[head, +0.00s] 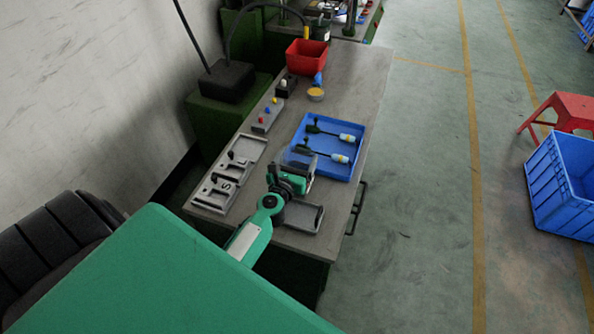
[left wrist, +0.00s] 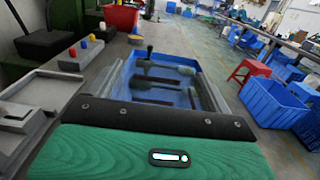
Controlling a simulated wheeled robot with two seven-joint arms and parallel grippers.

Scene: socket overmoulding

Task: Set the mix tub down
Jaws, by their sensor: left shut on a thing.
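The mix tub (head: 297,158) seems to be the clear, see-through thing at my left gripper (head: 300,168). It is faint, and its rim and contents cannot be made out. My left gripper is shut on it, over the near left edge of the blue tray (head: 351,176). In the left wrist view the two grey fingers stand apart at either side, with the blue tray (left wrist: 188,98) seen between them. Whether the tub touches anything below is hidden. My right gripper is not in view.
The blue tray holds two dark-handled tools (head: 338,136). A grey tray (head: 304,217) lies at the table's near edge, and a grey fixture plate (head: 228,175) at left. A yellow-topped cup (head: 316,94) and red bin (head: 306,56) stand farther back. The far right tabletop is clear.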

